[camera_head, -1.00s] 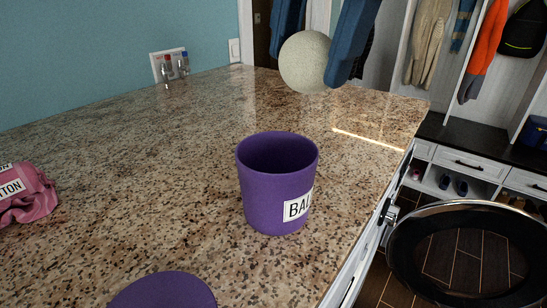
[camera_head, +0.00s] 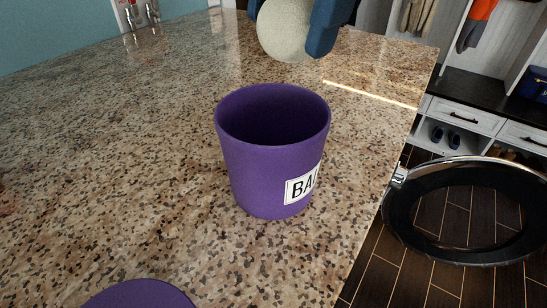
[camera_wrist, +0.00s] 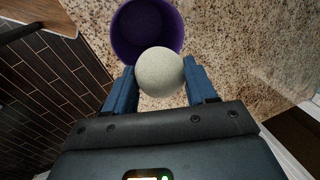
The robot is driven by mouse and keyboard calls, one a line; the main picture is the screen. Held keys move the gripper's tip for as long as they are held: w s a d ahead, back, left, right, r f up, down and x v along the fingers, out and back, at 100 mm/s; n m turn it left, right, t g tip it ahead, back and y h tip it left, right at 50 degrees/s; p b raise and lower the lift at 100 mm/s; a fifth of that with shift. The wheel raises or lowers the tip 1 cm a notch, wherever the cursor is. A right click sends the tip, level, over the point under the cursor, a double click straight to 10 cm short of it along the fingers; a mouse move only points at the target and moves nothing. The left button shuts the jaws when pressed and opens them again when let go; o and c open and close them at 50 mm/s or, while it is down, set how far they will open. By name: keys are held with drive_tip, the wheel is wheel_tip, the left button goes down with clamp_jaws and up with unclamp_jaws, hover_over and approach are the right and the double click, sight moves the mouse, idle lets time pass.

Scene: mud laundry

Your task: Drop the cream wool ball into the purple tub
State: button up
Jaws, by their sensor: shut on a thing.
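The cream wool ball (camera_head: 285,30) is held in my gripper (camera_head: 292,40) at the top of the head view, raised above the counter. In the wrist view the ball (camera_wrist: 160,71) sits between the two blue fingers of my gripper (camera_wrist: 160,76). The purple tub (camera_head: 268,170) stands upright and open on the counter, with a white label on its side. The tub (camera_wrist: 125,50) also shows in the wrist view just beyond the ball, which covers part of its rim. The tub's floor is in shadow.
A purple disc (camera_head: 138,295), perhaps a lid, lies on the speckled counter (camera_head: 110,150) at the front. The counter's right edge drops to the dark floor, beside an open round black door (camera_head: 465,210). The counter left of the tub is clear.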

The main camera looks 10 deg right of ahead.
drive_tip(key=shift+f+b, duration=0.3)
drive_tip(key=shift+f, duration=0.4)
drive_tip(key=o, duration=1.1)
drive_tip(key=shift+r, duration=0.1)
drive_tip(key=shift+v, duration=3.85)
drive_tip(key=shift+s, duration=0.1)
